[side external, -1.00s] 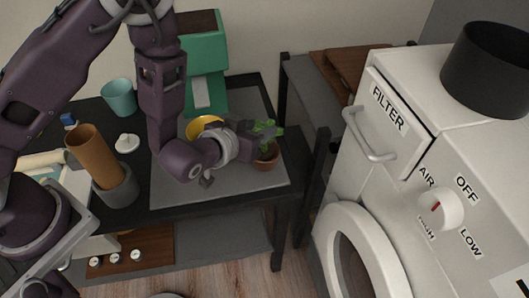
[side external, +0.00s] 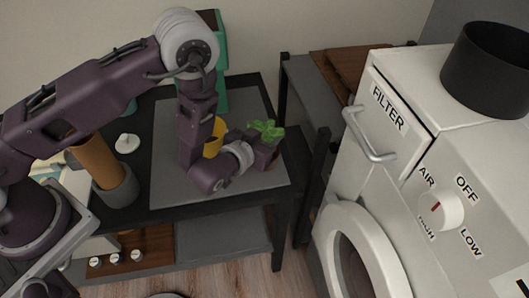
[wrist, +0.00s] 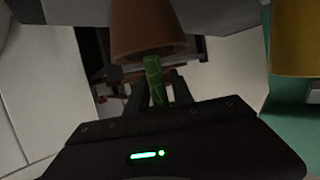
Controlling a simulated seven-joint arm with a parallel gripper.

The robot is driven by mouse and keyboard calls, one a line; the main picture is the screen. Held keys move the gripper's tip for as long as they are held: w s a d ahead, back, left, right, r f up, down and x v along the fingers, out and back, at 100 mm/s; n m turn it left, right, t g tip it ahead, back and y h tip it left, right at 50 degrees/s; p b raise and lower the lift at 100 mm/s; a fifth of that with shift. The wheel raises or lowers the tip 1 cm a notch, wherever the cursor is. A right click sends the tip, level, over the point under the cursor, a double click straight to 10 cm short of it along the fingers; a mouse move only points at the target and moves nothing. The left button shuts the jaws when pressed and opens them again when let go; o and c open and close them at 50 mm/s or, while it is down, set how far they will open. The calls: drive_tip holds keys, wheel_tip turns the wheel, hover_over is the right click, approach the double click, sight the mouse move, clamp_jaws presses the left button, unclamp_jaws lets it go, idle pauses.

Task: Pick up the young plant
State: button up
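The young plant (side external: 265,130) has green leaves and stands at the right end of the grey mat (side external: 165,180). My gripper (side external: 264,156) is at the plant, below its leaves, and hides most of the pot in the side view. In the wrist view the terracotta pot (wrist: 147,32) appears upside down at the top. A green stem (wrist: 154,80) runs down from its rim between the two fingers of my gripper (wrist: 160,88). The fingers flank the stem closely. I cannot tell whether they press on it.
A yellow pot (side external: 216,138) stands just behind my arm on the mat, and a green machine (side external: 222,65) behind that. A brown cylinder in a grey holder (side external: 122,190) and a white lid (side external: 127,143) are to the left. A white washer-like machine (side external: 430,150) stands right of the table.

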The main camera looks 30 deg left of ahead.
clamp_jaws()
idle(1.2)
